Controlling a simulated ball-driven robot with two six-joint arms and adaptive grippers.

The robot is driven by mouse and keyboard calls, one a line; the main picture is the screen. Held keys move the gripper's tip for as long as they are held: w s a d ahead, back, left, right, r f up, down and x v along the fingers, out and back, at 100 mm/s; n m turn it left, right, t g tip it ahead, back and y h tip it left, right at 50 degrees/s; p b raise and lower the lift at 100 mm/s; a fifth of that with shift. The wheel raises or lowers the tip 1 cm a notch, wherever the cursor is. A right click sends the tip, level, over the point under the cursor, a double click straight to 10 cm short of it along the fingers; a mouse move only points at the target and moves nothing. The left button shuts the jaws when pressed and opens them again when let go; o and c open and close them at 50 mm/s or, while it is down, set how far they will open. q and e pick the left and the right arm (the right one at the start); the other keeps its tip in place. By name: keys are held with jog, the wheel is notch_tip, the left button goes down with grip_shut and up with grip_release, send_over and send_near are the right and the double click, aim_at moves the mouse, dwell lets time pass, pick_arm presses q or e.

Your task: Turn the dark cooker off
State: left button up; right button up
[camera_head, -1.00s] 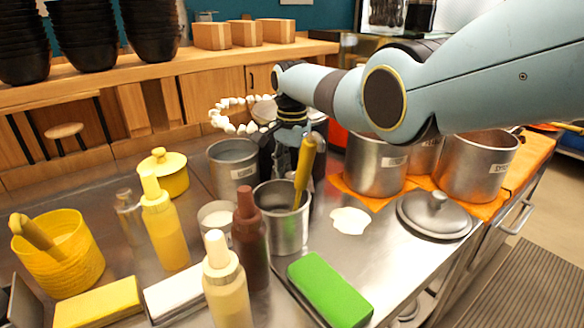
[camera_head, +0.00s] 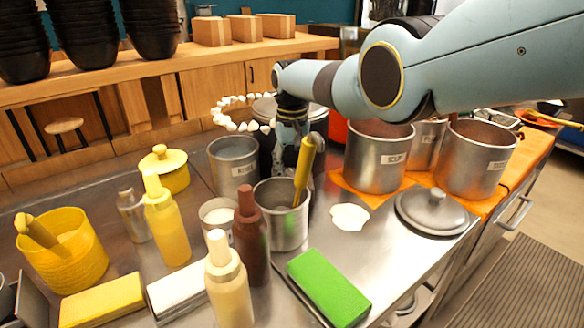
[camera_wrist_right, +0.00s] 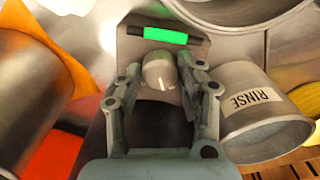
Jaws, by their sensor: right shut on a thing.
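The dark cooker (camera_head: 264,150) stands behind the metal pots in the head view, mostly hidden by my right arm and a pot. In the right wrist view its front panel (camera_wrist_right: 189,56) shows a lit green bar (camera_wrist_right: 165,35) beside a rounded grey knob (camera_wrist_right: 158,70). My right gripper (camera_wrist_right: 172,76) has its fingers on either side of this knob and is shut on it. In the head view the right gripper (camera_head: 291,140) is partly hidden behind the yellow-handled tool. My left gripper is not in view.
A pot labelled RINSE (camera_wrist_right: 262,108) stands close beside the right gripper. A metal pot with a yellow-handled tool (camera_head: 304,170) stands in front of it. Sauce bottles (camera_head: 252,235), a green block (camera_head: 328,287) and a loose lid (camera_head: 436,212) occupy the counter.

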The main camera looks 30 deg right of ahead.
aim_at(292, 172)
jog(key=n, duration=0.4)
jog(key=shift+n, duration=0.3)
jog(key=n, duration=0.4)
jog(key=shift+n, duration=0.3)
jog(key=o, duration=1.1)
jog(key=shift+o, duration=0.2)
jog(key=shift+r, duration=0.1)
notch_tip(292, 172, up, 12)
jog(key=shift+f, duration=0.2)
